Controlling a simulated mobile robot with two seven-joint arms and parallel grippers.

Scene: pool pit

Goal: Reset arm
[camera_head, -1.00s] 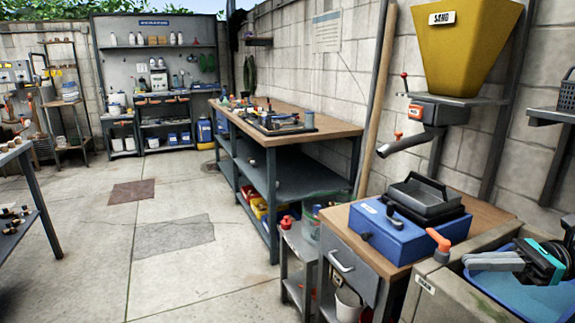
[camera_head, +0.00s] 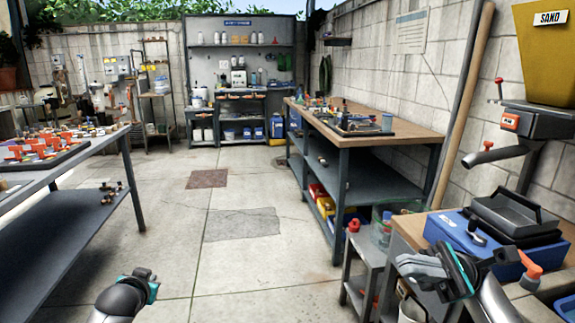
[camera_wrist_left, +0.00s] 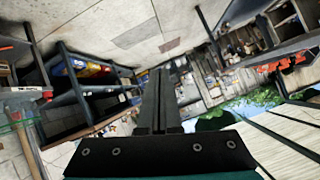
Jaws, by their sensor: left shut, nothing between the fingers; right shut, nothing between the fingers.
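The task names no object, only my arms. In the head view my right gripper (camera_head: 408,266) is at the lower right, its grey fingers pointing left, shut and empty. It appears in front of the blue box with the black tray (camera_head: 515,220); I cannot tell whether it touches anything. The end of my left arm, black with a teal band, is at the bottom left over the floor, its fingers hard to make out there. In the left wrist view my left gripper (camera_wrist_left: 160,95) is shut, with nothing between its fingers.
A workbench with a wooden top (camera_head: 420,135) runs along the right wall. A metal table (camera_head: 60,172) with orange parts stands at left. A yellow sand hopper (camera_head: 540,60) hangs at right. A small grey stand (camera_head: 372,258) is near my right gripper. The middle floor (camera_head: 240,265) is clear.

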